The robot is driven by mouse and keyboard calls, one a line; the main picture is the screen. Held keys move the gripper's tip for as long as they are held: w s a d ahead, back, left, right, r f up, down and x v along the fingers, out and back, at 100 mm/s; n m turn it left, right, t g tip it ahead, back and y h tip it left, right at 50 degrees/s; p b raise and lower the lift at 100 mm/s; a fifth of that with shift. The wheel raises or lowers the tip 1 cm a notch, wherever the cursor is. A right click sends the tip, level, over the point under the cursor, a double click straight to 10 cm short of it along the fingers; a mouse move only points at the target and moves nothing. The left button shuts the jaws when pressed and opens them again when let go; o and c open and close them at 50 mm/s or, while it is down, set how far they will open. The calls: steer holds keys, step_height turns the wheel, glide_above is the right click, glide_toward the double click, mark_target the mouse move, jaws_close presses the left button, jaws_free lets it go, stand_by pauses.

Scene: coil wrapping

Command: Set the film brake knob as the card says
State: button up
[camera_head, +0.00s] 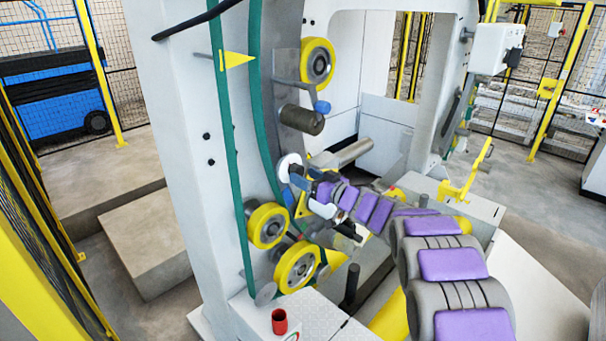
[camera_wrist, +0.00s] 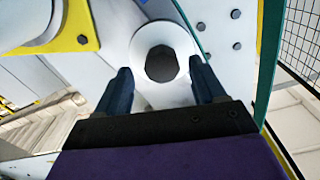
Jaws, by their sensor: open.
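The film brake knob appears to be the dark, many-sided knob (camera_wrist: 161,64) on a round white disc (camera_wrist: 146,90) in the wrist view. My gripper (camera_wrist: 163,72) is open, with one dark blue finger on each side of the knob. A gap shows between the knob and each finger; I cannot tell how deep the fingers reach. In the head view my gripper (camera_head: 291,178) is at the white disc (camera_head: 290,161) on the machine column, and it hides the knob. I cannot make out a readable card or any knob marking.
Yellow-rimmed rollers (camera_head: 267,225) sit below my gripper, with another yellow roller (camera_head: 318,61) above. A dark cylinder (camera_head: 301,120) juts out above the disc. A green band (camera_head: 260,100) runs along the column. A red cup-like part (camera_head: 279,321) stands on the machine base.

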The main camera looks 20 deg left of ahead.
steer(key=shift+x, duration=0.75)
steer(key=c, duration=1.1)
